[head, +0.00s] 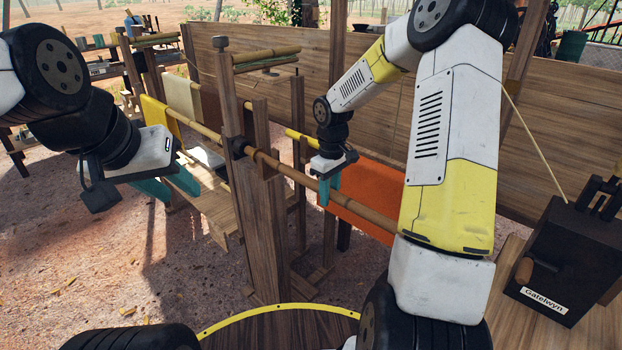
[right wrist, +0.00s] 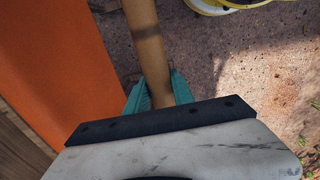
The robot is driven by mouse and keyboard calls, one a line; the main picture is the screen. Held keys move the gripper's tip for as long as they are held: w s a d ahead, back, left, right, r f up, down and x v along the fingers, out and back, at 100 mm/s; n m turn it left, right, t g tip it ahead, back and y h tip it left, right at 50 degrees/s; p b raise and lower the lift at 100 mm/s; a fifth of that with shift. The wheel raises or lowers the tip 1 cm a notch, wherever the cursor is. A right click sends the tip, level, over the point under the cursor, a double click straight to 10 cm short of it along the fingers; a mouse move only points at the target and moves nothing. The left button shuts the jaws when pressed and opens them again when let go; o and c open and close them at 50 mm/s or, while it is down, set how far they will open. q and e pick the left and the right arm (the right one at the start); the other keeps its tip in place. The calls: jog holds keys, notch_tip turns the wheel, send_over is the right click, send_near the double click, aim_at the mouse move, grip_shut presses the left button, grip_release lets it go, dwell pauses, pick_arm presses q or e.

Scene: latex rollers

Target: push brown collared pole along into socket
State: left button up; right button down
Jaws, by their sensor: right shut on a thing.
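The brown pole (head: 283,170) runs slanting from the wooden post down to the right, where my right arm hides its far part. A dark collar-like piece (head: 238,147) surrounds it at the post; I cannot tell whether this is the pole's collar or the socket. My right gripper (head: 328,192) points down and is shut on the pole, right of the post. In the right wrist view the pole (right wrist: 146,45) passes between the teal fingers (right wrist: 159,93). My left gripper (head: 172,188) is open and empty, left of the post and apart from the pole.
An orange sheet (head: 362,208) hangs behind the pole. Yellow and pale sheets (head: 160,117) hang at the left. The upright wooden post (head: 240,200) stands between my grippers. A black box (head: 560,262) with a "Gatelwyn" label is at the right. A plank wall (head: 460,130) closes the back.

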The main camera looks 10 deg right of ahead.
aim_at(316, 182)
jog(key=shift+w+a, duration=0.55)
jog(key=shift+w, duration=0.2)
jog(key=shift+w+a, duration=0.55)
jog(key=shift+w, duration=0.15)
jog(key=shift+w+a, duration=0.2)
jog(key=shift+w, duration=0.05)
jog(key=shift+w+a, duration=0.3)
jog(key=shift+w, duration=0.05)
jog(key=shift+r, duration=0.1)
jog(key=c, duration=1)
grip_release()
